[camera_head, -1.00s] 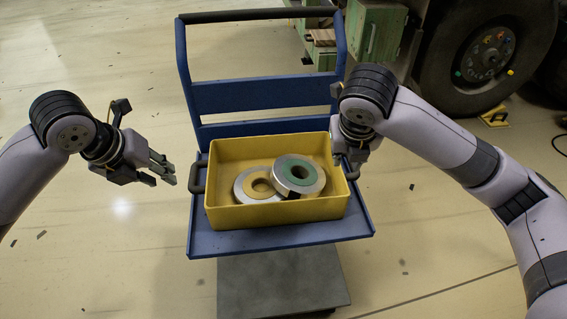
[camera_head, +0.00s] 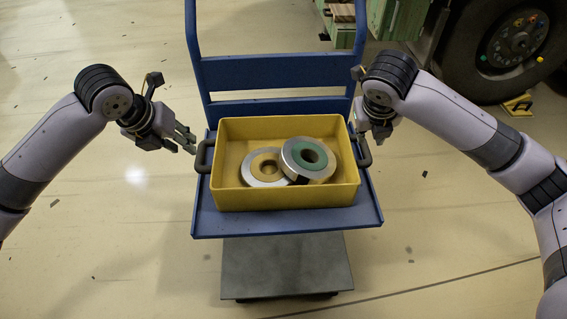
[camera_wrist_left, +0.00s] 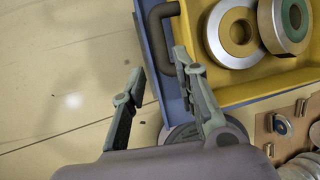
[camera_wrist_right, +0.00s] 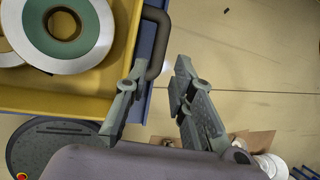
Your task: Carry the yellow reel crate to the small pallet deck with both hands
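The yellow reel crate (camera_head: 285,199) sits upright on the blue cart (camera_head: 285,222). It holds a reel with a yellow centre (camera_head: 262,170) and, leaning on it, a reel with a green centre (camera_head: 309,158). My left gripper (camera_head: 188,141) is open beside the crate's left dark handle (camera_head: 203,157); in the left wrist view the handle (camera_wrist_left: 157,32) lies just ahead of the right finger. My right gripper (camera_head: 374,132) is open by the right handle (camera_head: 364,152); in the right wrist view that handle (camera_wrist_right: 158,42) lies ahead, between the fingertips. Neither grips it.
A low grey deck (camera_head: 285,266) lies below the cart's near edge; I cannot tell if it is the pallet deck. The cart's blue push frame (camera_head: 270,73) rises behind the crate. A large wheel (camera_head: 500,50) stands at the back right. The floor at left is clear.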

